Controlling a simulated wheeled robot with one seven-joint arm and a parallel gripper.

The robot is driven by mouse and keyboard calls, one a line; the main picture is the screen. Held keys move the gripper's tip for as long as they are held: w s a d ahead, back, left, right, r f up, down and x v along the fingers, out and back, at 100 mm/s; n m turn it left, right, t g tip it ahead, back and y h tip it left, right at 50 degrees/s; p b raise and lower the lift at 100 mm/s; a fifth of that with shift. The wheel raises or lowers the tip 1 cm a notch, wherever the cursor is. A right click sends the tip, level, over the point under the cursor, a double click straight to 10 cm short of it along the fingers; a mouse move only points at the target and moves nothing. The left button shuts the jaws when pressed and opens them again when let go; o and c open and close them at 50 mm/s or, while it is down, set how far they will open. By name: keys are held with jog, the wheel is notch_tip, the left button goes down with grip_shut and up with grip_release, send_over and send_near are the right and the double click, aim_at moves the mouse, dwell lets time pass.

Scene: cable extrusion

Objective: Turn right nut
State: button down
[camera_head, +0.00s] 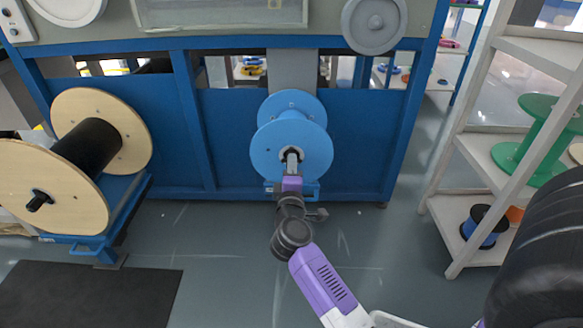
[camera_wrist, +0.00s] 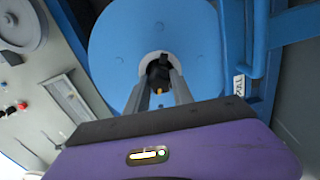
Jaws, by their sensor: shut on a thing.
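A blue spool (camera_head: 305,150) is mounted low on the front of the blue machine frame, and its round face fills the upper middle of the wrist view (camera_wrist: 120,50). At its centre is a dark nut (camera_wrist: 160,72), with a small orange part just below it. My gripper (camera_head: 291,155) reaches the spool's centre from the front. In the wrist view its two grey fingers (camera_wrist: 160,85) are shut on the nut, one on each side. The fingers hide part of the nut and hub.
A large wooden-flanged spool (camera_head: 125,130) with black winding stands at the left on a blue stand. White shelves (camera_head: 465,155) at the right hold a green spool (camera_head: 540,135) and a smaller blue-wound one. A dark mat (camera_head: 90,295) lies front left. The floor between is clear.

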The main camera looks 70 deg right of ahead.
jog(key=shift+f+m, duration=0.1)
jog(key=shift+m, duration=0.5)
jog(key=c, duration=1.1)
grip_release()
jog(key=shift+a, duration=0.15)
jog(key=v, duration=0.7)
jog(key=shift+a, duration=0.2)
jog(key=shift+s+a, duration=0.1)
